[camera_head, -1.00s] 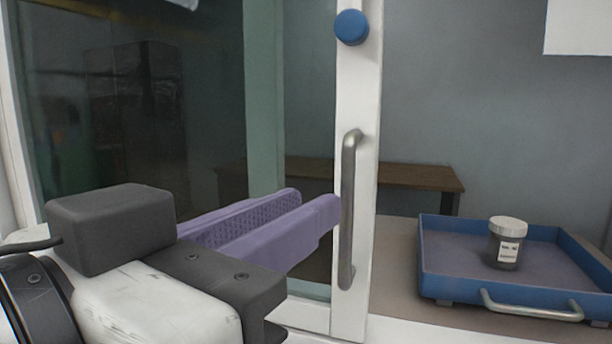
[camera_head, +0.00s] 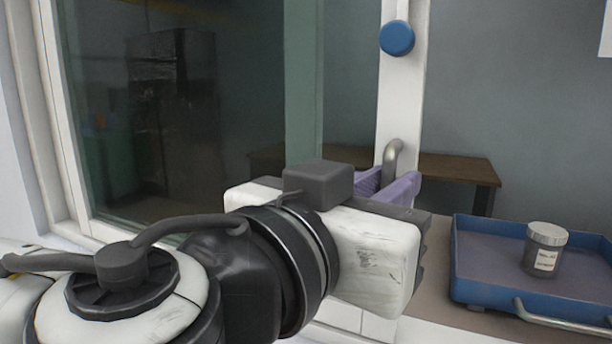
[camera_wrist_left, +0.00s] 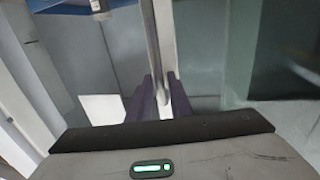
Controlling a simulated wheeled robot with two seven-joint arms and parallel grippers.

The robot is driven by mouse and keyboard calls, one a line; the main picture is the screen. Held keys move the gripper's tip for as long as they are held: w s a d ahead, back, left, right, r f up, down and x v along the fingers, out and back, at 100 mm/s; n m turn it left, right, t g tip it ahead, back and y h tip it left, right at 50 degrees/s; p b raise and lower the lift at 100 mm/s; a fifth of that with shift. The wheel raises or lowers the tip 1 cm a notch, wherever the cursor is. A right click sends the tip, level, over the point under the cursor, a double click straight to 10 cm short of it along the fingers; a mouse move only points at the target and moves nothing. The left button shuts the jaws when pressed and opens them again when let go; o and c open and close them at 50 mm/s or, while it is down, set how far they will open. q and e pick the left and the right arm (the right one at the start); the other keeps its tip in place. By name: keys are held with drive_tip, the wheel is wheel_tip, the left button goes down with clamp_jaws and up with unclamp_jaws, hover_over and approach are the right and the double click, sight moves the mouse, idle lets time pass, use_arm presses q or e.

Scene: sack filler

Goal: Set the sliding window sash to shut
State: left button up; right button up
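The sliding sash shows as a white upright stile (camera_head: 402,90) with glass (camera_head: 230,110) to its left. A bar handle (camera_head: 393,153) is fixed to the stile. Its lower part is hidden by my gripper in the head view. My left gripper (camera_head: 388,185) is at the handle, with its purple fingers one on each side of the bar. The wrist view shows the handle (camera_wrist_left: 152,45) running between the fingers (camera_wrist_left: 162,95). The gap is narrow, and I cannot tell whether the fingers press on the bar. My right gripper is not in view.
A blue knob (camera_head: 397,38) sits high on the stile. To the right, a blue tray (camera_head: 480,292) holds a lidded jar (camera_head: 544,250). A brown table (camera_head: 458,168) stands behind. The white window frame (camera_head: 45,130) is at the left.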

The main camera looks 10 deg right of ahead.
use_arm(q)
drive_tip(key=shift+w, duration=0.1)
clamp_jaws()
